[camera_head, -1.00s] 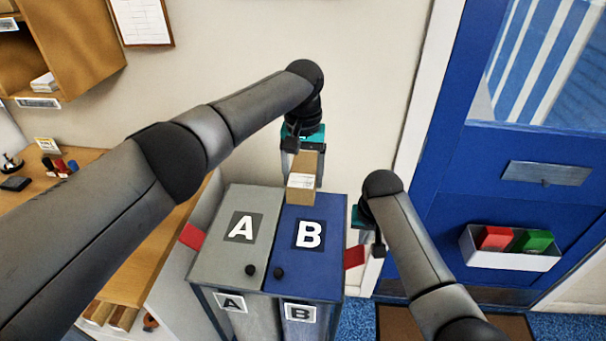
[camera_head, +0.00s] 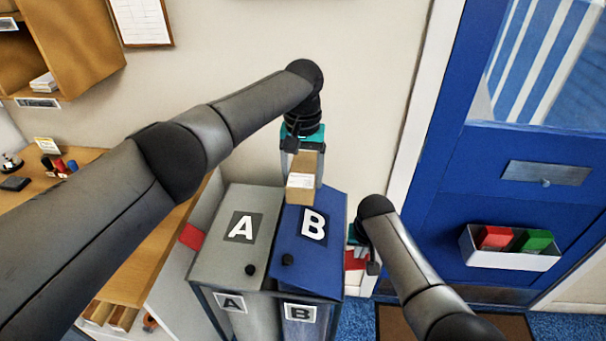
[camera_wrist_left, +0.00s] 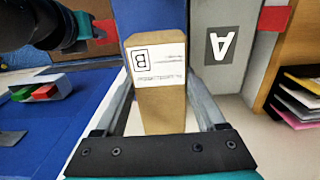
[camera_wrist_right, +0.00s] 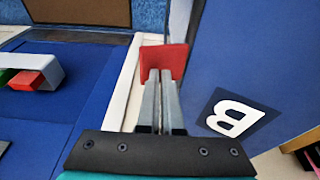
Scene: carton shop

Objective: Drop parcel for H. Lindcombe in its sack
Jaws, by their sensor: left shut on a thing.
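The brown parcel (camera_head: 303,165) is in my left gripper (camera_head: 303,157), upright above the back of the blue lid B (camera_head: 305,265). In the left wrist view, the parcel (camera_wrist_left: 162,108) has a white label marked B; its small print is unreadable. Lid B looks slightly tilted, its left edge raised. Grey lid A (camera_head: 222,265) lies flat beside it. My right gripper (camera_wrist_right: 158,78) has its fingers together at the red tab (camera_wrist_right: 166,60) on lid B's right side, apparently touching it. The sack inside is hidden.
A wooden desk (camera_head: 125,275) stands left of the bins. A blue door (camera_head: 490,180) with a white tray (camera_head: 510,259) of red and green items is on the right. The wall is close behind the bins.

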